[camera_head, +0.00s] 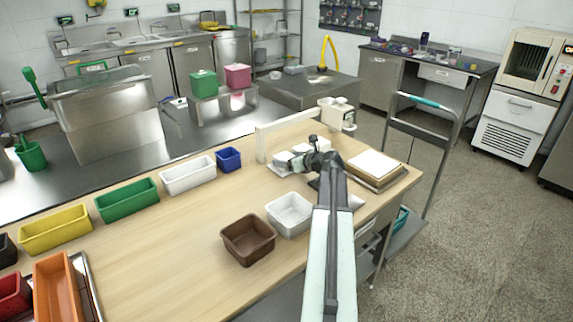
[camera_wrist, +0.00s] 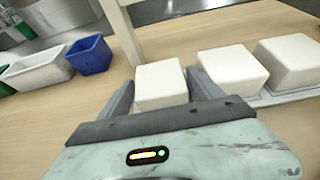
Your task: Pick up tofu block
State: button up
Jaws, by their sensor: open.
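Several white tofu blocks stand in a row on the wooden table. In the wrist view the nearest tofu block (camera_wrist: 160,84) sits between the two fingers of my gripper (camera_wrist: 161,86), with the fingers apart along its left and right sides. I cannot tell whether either finger touches it. Two more white blocks, a middle one (camera_wrist: 232,68) and a right one (camera_wrist: 288,62), stand to the right of my gripper. In the head view my gripper (camera_head: 311,160) is low beside the leftmost tofu block (camera_head: 283,158), and my arm partly hides the row.
A pale upright frame (camera_head: 261,144) stands close behind the blocks. A blue bin (camera_head: 229,158) is to the left, and a white bin (camera_head: 289,214) and brown bin (camera_head: 248,239) are in front. A board with a white slab (camera_head: 375,164) lies to the right. The middle-left tabletop is clear.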

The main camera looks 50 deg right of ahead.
aim_at(285, 156)
jog(key=shift+x, duration=0.9)
jog(key=shift+s, duration=0.15)
jog(key=c, duration=0.7)
jog(key=shift+c, duration=0.2)
jog(key=shift+r, duration=0.15)
notch_tip(285, 156, up, 10)
jog(key=p, duration=1)
